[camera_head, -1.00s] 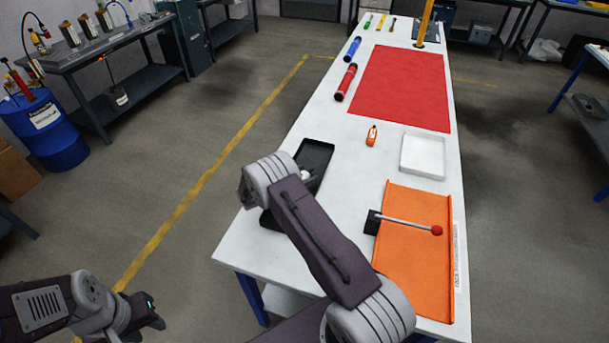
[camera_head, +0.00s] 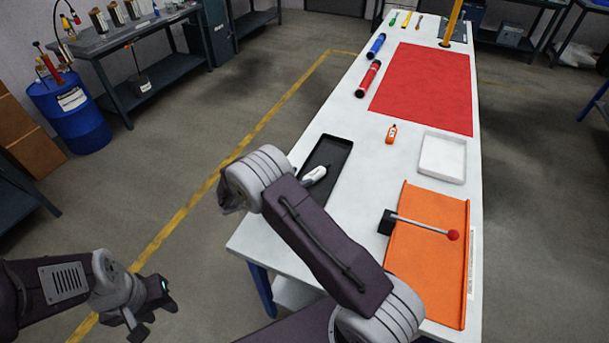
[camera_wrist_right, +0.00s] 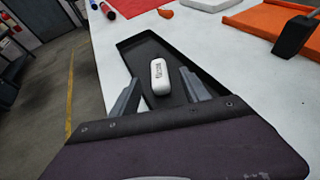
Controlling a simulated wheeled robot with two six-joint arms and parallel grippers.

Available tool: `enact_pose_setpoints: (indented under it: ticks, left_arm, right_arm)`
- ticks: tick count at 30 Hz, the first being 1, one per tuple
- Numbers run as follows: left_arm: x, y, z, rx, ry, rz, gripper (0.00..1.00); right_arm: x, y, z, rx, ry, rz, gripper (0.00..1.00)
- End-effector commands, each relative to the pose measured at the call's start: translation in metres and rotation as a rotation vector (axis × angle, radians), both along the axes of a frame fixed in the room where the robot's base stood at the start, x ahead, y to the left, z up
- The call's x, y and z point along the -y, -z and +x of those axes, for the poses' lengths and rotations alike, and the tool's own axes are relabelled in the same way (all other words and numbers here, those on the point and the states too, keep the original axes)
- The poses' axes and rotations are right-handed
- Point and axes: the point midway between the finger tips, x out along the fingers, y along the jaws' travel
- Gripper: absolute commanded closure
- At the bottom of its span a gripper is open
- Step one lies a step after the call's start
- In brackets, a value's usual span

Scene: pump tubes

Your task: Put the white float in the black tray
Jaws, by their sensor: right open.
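The white float (camera_head: 314,176) lies in the black tray (camera_head: 336,148) on the near left of the table. In the right wrist view the white float (camera_wrist_right: 159,76) appears on the dark floor of the black tray (camera_wrist_right: 207,84). My right gripper (camera_wrist_right: 160,84) is open, its two fingers apart on either side of the float's near end in that picture, with no contact seen. In the head view my right arm covers the near part of the tray. My left gripper (camera_head: 154,320) hangs off the table at lower left, its fingers apart and empty.
An orange tray (camera_head: 435,260) with a red-knobbed lever (camera_head: 425,227) is at right. Red and blue tubes (camera_head: 368,79) lie beside a red mat (camera_head: 425,88).

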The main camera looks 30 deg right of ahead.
Motion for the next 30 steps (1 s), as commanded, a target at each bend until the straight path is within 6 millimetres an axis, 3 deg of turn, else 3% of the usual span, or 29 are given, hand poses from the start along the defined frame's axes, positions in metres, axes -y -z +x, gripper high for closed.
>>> enact_pose_setpoints:
  ticks: [2, 5, 9, 12, 15, 18, 21, 30]
  left_arm:
    - [0.000, 0.000, 0.000, 0.000, 0.000, 0.000, 0.64]
    - [0.000, 0.000, 0.000, 0.000, 0.000, 0.000, 0.64]
    - [0.000, 0.000, 0.000, 0.000, 0.000, 0.000, 0.64]
    - [0.000, 0.000, 0.000, 0.000, 0.000, 0.000, 0.64]
    - [0.000, 0.000, 0.000, 0.000, 0.000, 0.000, 0.64]
    - [0.000, 0.000, 0.000, 0.000, 0.000, 0.000, 0.64]
    - [0.000, 0.000, 0.000, 0.000, 0.000, 0.000, 0.64]
    - [0.000, -0.005, 0.000, 0.000, 0.000, 0.000, 0.64]
  right_arm:
    - [0.001, 0.000, -0.002, 0.001, 0.008, 0.009, 0.46]
    - [0.009, -0.001, -0.030, 0.033, 0.128, 0.138, 0.46]
    - [0.004, 0.000, -0.119, 0.184, 0.528, 0.520, 0.46]
    - [-0.024, -0.004, -0.180, 0.377, 0.899, 0.803, 0.46]
    - [-0.054, -0.013, -0.217, 0.595, 1.245, 1.016, 0.46]
    - [-0.071, -0.021, -0.233, 0.765, 1.483, 1.135, 0.46]
    - [-0.077, -0.024, -0.238, 0.853, 1.601, 1.185, 0.46]
    - [-0.078, -0.030, -0.239, 0.868, 1.623, 1.193, 0.46]
